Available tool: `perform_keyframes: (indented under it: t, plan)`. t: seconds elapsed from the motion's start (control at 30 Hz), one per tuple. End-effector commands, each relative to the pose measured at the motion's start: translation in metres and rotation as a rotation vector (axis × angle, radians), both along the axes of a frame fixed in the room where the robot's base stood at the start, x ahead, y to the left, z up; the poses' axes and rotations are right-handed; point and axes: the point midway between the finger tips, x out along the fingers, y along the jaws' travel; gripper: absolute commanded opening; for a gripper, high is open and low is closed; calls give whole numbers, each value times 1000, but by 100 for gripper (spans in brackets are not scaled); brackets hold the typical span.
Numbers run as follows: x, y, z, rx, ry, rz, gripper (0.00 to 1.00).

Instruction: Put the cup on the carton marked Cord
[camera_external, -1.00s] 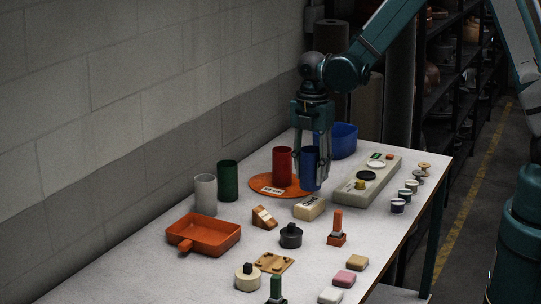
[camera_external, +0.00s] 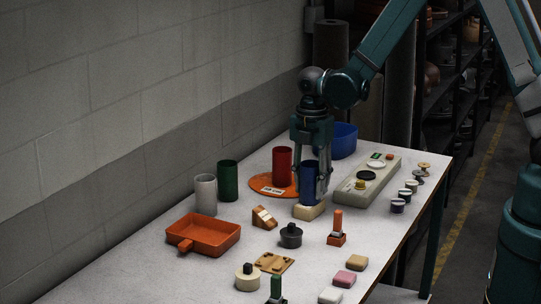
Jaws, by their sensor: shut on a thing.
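A dark blue cup (camera_external: 308,186) is between the fingers of my gripper (camera_external: 311,178), which is shut on it. The cup is upright, directly over a small cream carton (camera_external: 307,211), and its base appears to meet the carton's top. I cannot tell for sure whether it rests there. The carton's marking is hidden by the cup now; the earlier view shows dark lettering on it.
A red cup (camera_external: 282,165) stands on an orange disc (camera_external: 262,191) just left. A blue bin (camera_external: 342,141) is behind, and a grey panel (camera_external: 350,196) lies right.

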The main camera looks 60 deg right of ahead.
Motion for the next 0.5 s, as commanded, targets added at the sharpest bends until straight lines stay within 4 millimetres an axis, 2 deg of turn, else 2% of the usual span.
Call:
perform_keyframes:
  t: [0.07,0.1,0.2,0.5]
  plan:
    - [0,0,-3,0,0,0,21]
    - [0,0,-3,0,0,0,36]
    - [0,0,-2,0,0,0,49]
    - [0,0,-2,0,0,0,49]
